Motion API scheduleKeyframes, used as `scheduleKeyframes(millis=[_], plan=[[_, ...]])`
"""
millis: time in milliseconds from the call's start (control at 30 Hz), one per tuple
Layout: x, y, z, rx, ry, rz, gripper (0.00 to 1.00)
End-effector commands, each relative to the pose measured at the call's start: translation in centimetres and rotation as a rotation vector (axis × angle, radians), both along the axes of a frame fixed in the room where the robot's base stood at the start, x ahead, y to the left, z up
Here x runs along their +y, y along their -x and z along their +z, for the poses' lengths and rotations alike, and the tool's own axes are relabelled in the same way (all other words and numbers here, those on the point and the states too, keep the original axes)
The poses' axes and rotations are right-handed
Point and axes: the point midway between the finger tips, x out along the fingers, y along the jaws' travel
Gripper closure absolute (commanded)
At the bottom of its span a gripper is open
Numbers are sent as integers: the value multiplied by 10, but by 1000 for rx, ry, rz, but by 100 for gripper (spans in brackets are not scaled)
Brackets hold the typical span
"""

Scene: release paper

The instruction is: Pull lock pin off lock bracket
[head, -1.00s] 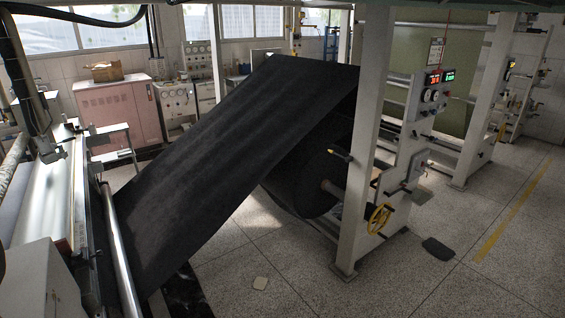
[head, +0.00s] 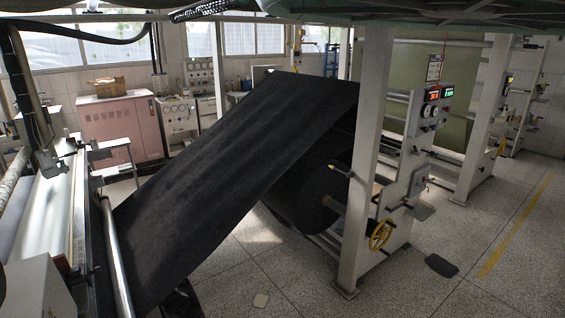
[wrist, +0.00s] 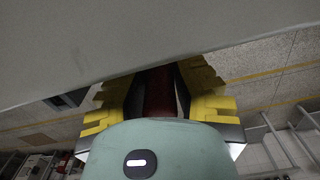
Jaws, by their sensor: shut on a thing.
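In the wrist view my gripper (wrist: 160,88) has its yellow-padded fingers on either side of a dark red-brown piece (wrist: 159,96). It is shut on this piece, which looks like the lock pin. The far end of the piece is hidden by a broad grey surface across the top of that view. Whether that surface belongs to the lock bracket I cannot tell. The gripper's green body covers the lower middle. In the head view I cannot make out the gripper, and the pin and bracket cannot be told apart on the machine.
A black sheet (head: 205,180) slopes up to a large roll (head: 300,195) beside a white machine post (head: 361,150). A yellow handwheel (head: 380,234) sits on the machine's right side. A pink cabinet (head: 125,130) stands behind. Tiled floor is open at the right.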

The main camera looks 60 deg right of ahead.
Motion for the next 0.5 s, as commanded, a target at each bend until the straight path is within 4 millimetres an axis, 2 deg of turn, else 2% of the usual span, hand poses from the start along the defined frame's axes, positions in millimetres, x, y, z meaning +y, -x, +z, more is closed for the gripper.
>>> scheduleKeyframes(millis=[233,500], plan=[[0,1,2,2,-1,0,100],[0,0,15,1,0,-3,100]])
